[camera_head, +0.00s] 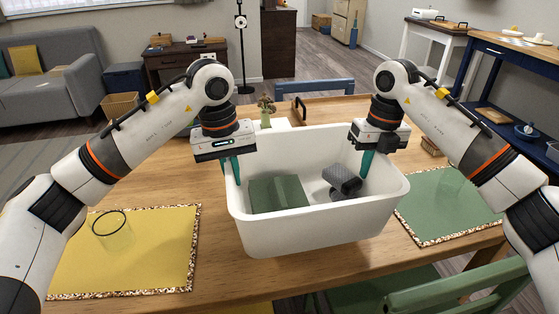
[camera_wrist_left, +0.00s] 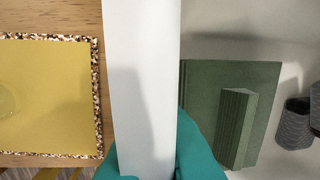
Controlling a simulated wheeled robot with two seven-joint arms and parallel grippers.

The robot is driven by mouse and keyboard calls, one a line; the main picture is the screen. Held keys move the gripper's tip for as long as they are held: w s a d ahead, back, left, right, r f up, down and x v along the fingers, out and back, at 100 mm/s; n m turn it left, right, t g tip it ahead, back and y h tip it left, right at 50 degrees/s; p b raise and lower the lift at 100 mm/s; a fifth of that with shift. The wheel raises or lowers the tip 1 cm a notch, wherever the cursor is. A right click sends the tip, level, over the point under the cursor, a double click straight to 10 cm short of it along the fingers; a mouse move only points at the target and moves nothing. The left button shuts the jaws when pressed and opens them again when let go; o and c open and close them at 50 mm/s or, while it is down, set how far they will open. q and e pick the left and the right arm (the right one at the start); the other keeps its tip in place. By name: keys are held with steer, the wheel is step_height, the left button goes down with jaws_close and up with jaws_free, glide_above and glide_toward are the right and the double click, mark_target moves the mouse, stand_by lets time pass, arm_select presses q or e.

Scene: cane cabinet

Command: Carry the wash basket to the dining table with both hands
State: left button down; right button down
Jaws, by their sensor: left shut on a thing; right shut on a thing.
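The white wash basket (camera_head: 305,232) is at the dining table (camera_head: 185,160), over the tabletop between two placemats. I cannot tell whether its base touches the wood. It holds a green folded item (camera_head: 277,193) and a grey item (camera_head: 343,179). My left gripper (camera_head: 233,168) is shut on the basket's left wall, which also shows between the teal fingers in the left wrist view (camera_wrist_left: 145,90). My right gripper (camera_head: 366,163) is shut on the basket's right side, with its fingertips partly inside.
A yellow placemat (camera_head: 150,255) with a clear glass (camera_head: 110,228) lies left of the basket. A green placemat (camera_head: 440,210) with a glass lies to the right. A small plant (camera_head: 266,108) and a wooden tray (camera_head: 325,110) stand behind. A green chair (camera_head: 450,290) is at the near edge.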

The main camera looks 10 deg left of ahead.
mark_target(365, 183)
arm_select(q)
steer(key=shift+a+f, duration=0.1)
steer(key=shift+f, duration=0.05)
arm_select(e)
steer(key=shift+d+f, duration=0.1)
steer(key=shift+d, duration=0.05)
